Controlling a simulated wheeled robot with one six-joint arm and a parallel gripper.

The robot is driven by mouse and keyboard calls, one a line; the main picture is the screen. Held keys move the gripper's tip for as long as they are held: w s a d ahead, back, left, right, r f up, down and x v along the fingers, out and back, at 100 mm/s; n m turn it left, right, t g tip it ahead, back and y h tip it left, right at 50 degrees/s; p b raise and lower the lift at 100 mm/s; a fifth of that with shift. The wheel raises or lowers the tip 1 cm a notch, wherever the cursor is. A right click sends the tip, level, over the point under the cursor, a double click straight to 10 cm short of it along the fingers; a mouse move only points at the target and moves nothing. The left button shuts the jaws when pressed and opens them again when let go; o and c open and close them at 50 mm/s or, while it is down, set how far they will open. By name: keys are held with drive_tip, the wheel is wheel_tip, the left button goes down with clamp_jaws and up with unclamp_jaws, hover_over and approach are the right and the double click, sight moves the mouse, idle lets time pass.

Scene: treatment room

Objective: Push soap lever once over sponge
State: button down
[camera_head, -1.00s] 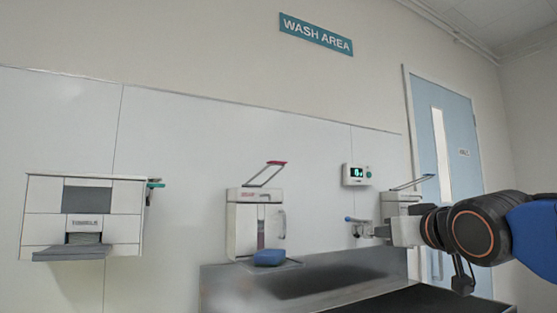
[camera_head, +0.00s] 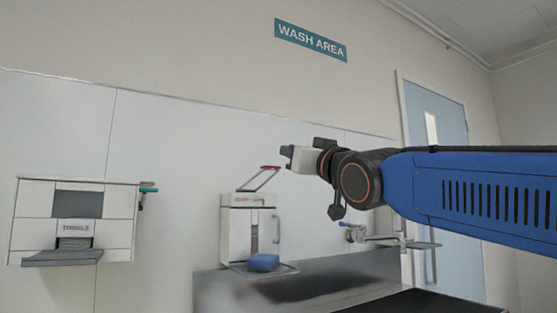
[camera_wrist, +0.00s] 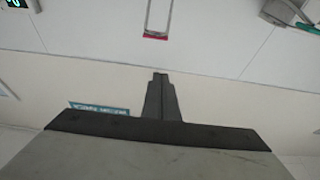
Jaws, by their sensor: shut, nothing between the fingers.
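The white soap dispenser (camera_head: 238,232) is on the wall at the sink's left end. Its raised lever (camera_head: 262,180) is a thin tilted frame with a red end bar, which also shows at the top of the wrist view (camera_wrist: 155,38). The blue sponge (camera_head: 263,262) lies on the dispenser's tray, below the lever. My gripper (camera_head: 286,153) is shut and empty, pointing left. In the head view it appears just above and right of the red bar. Its closed fingers (camera_wrist: 160,75) appear below the bar in the wrist view, apart from it.
A towel dispenser (camera_head: 75,220) with a green lever hangs at the left. A metal sink (camera_head: 330,270) and a wall tap (camera_head: 355,234) are at the lower right. My arm hides the green-lit display and most of a second dispenser. A blue door (camera_head: 440,120) stands behind.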

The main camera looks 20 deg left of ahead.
drive_tip(key=x, duration=1)
drive_tip(key=shift+d+f, duration=0.15)
drive_tip(key=shift+f, duration=1.9)
